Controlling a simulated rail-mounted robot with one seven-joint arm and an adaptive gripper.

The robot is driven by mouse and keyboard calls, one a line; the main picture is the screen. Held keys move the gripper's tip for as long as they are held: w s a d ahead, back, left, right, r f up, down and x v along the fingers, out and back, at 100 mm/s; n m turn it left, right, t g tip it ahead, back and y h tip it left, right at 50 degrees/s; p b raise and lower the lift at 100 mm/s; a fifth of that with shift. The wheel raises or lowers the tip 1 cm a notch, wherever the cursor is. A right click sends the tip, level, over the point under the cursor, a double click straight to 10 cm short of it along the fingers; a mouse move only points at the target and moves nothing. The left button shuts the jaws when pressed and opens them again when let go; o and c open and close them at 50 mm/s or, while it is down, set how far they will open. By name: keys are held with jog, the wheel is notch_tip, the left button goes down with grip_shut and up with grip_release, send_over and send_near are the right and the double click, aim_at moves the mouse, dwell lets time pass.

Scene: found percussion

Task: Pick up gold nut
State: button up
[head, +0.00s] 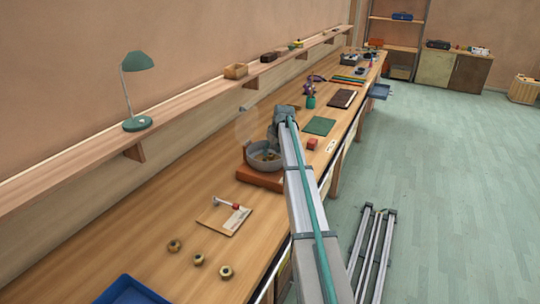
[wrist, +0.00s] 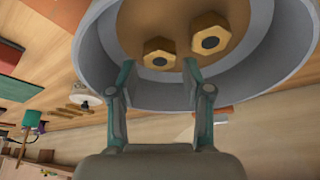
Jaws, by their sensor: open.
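Two gold hex nuts with dark holes lie in a round grey pan (wrist: 290,30) in the wrist view. One nut (wrist: 160,52) is left of centre, just beyond the fingertips; the other nut (wrist: 208,40) is close to its right. My gripper (wrist: 159,66) is open and empty, its fingers over the pan and spread on either side of the left nut. I cannot tell whether they touch it. In the head view the pan (head: 248,152) stands on a red-brown block (head: 262,180), and my arm hides part of it.
Several small brass pieces, one of them here (head: 198,259), stand on the bench front. A board with a small red-headed mallet (head: 234,206) lies nearer than the pan. A blue tray (head: 130,290) is at the bottom edge. A green lamp (head: 137,90) stands on the shelf.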

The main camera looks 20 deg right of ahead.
jog(key=shift+x, duration=1.25)
grip_shut()
jog(key=shift+r, duration=0.15)
jog(key=shift+r, duration=0.55)
jog(key=s+r+b, duration=0.5)
jog(key=s+r, duration=0.6)
jog(key=s, duration=0.3)
jog(key=shift+a+r, duration=0.35)
jog(key=shift+a, duration=0.05)
